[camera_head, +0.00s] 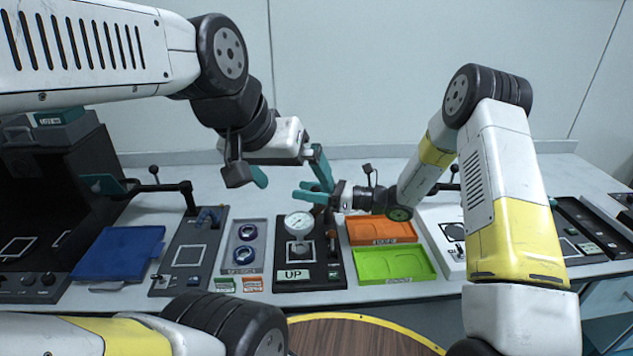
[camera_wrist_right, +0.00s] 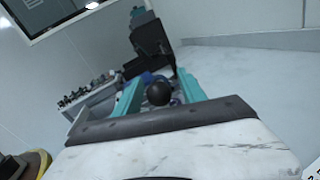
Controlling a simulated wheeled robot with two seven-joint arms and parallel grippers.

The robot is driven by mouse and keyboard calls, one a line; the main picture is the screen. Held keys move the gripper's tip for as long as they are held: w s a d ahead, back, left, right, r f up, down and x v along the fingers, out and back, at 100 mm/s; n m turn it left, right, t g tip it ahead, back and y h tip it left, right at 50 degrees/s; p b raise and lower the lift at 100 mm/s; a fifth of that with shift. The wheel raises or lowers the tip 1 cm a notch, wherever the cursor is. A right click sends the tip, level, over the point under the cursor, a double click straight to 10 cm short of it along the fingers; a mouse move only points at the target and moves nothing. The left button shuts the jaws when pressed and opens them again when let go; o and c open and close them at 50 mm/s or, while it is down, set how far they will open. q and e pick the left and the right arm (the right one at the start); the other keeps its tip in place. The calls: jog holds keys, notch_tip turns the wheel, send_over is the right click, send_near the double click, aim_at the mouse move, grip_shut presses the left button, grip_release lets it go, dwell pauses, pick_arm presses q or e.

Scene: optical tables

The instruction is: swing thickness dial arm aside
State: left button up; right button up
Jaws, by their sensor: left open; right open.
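The thickness dial (camera_head: 299,223), a round white-faced gauge, stands over a black base plate (camera_head: 322,272) with an "UP" label at the front. My right gripper (camera_head: 308,191) reaches in from the right, just above and behind the dial, with teal fingers pointing left. In the right wrist view, a black ball knob (camera_wrist_right: 158,93) shows between its parted fingers (camera_wrist_right: 160,82); I cannot tell whether they touch it. My left gripper (camera_head: 289,172) hangs open and empty above and behind the dial, close to the right gripper. The dial arm's mount is partly hidden by the right gripper.
Orange (camera_head: 382,229) and green (camera_head: 394,264) trays lie right of the dial base.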

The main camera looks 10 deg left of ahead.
jog(key=shift+a, duration=0.3)
grip_shut()
dwell(1.3)
